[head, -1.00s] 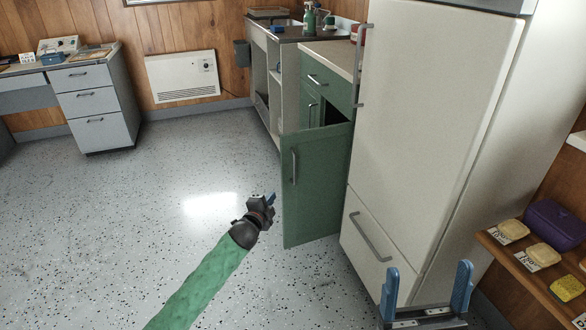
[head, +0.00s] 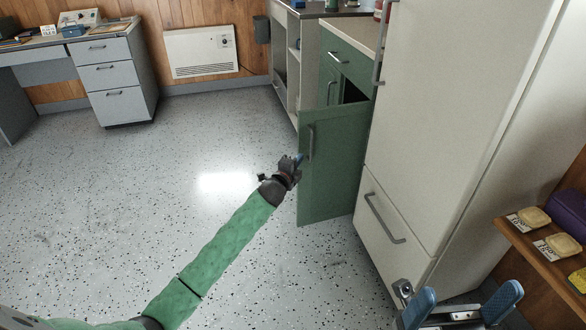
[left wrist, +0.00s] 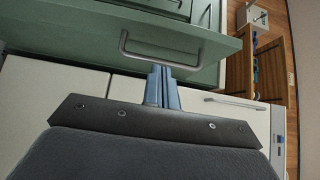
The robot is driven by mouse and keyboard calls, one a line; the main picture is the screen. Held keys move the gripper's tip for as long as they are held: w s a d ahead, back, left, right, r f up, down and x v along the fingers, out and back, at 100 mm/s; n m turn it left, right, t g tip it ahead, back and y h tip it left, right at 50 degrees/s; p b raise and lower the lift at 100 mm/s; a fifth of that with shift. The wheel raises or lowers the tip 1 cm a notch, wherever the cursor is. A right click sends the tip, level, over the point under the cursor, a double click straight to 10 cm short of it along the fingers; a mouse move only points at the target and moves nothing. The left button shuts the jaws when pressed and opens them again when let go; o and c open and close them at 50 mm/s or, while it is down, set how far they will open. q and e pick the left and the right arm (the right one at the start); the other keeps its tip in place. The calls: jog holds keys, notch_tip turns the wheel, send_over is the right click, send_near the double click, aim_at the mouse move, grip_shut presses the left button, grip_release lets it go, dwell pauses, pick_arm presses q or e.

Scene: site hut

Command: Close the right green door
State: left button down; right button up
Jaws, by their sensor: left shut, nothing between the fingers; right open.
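The right green door (head: 335,165) stands swung open from the green cabinet (head: 343,60), beside the fridge. Its vertical bar handle (head: 311,142) faces my left arm. My left gripper (head: 299,160) is shut and empty, close to the door's free edge just below the handle; I cannot tell in the head view whether it touches. In the left wrist view the shut blue fingers (left wrist: 161,88) point at the door (left wrist: 75,30), just below its handle (left wrist: 160,62) in the picture. My right gripper (head: 462,306) is open and empty at the bottom right.
A tall cream fridge (head: 436,120) stands right of the door. A wooden shelf (head: 540,248) with small items is at the right. A grey drawer unit (head: 118,75) and a wall heater (head: 201,52) stand at the back. The floor left of the door is clear.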

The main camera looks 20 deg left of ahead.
aim_at(302, 144)
pick_arm(q)
jog(key=w, duration=0.2)
jog(key=w+a+b, duration=0.1)
jog(key=w, duration=0.1)
jog(key=shift+w+a, duration=0.1)
jog(key=shift+w, duration=0.2)
jog(key=shift+w+a, duration=0.45)
jog(key=shift+w, duration=0.25)
jog(key=shift+a, duration=0.1)
